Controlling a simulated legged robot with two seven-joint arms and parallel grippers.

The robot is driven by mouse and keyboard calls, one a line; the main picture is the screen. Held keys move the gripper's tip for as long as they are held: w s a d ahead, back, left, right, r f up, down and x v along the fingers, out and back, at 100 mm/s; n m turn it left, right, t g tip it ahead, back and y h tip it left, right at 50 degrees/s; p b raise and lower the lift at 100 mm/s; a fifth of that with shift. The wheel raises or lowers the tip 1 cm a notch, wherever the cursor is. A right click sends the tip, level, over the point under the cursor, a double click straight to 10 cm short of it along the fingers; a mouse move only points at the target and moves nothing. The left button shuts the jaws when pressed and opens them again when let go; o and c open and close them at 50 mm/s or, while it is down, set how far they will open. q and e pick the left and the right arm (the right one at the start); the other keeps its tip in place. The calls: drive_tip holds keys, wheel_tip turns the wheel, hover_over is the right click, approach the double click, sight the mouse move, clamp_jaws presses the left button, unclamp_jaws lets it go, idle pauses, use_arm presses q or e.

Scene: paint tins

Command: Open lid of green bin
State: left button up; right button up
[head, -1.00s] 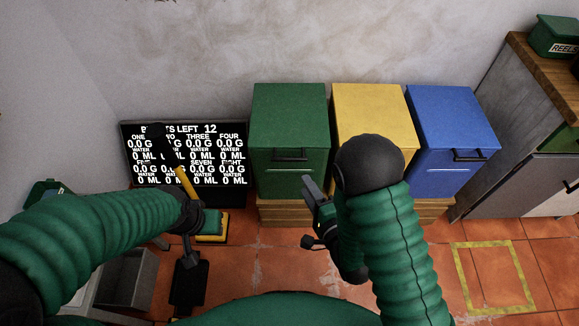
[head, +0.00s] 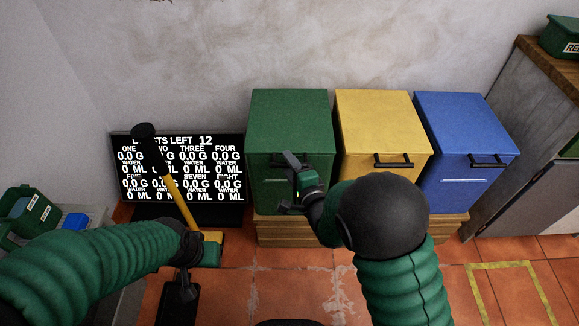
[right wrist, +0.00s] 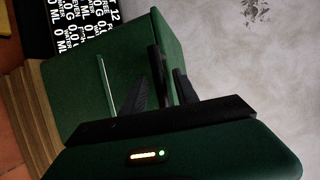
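The green bin (head: 262,170) stands at the left of a row of three bins, and its lid (head: 290,118) is down. My right gripper (head: 291,184) is in front of the bin's upper front face. Its two fingers are apart. In the right wrist view, the bin's black handle (right wrist: 157,72) shows between the two dark fingers (right wrist: 160,96); contact cannot be told. In the head view the gripper partly covers the handle. My left gripper (head: 184,252) is low at the left, near a yellow-handled, black-headed tool (head: 177,202); its fingers are unclear.
A yellow bin (head: 385,120) and a blue bin (head: 465,125) stand right of the green one, on a wooden base (head: 290,232). A black scoreboard (head: 228,175) leans at the left. A cabinet (head: 540,140) stands far right. Tiled floor lies in front.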

clamp_jaws()
drive_tip(key=shift+s+f, duration=0.1)
drive_tip(key=shift+f, duration=0.05)
idle(1.2)
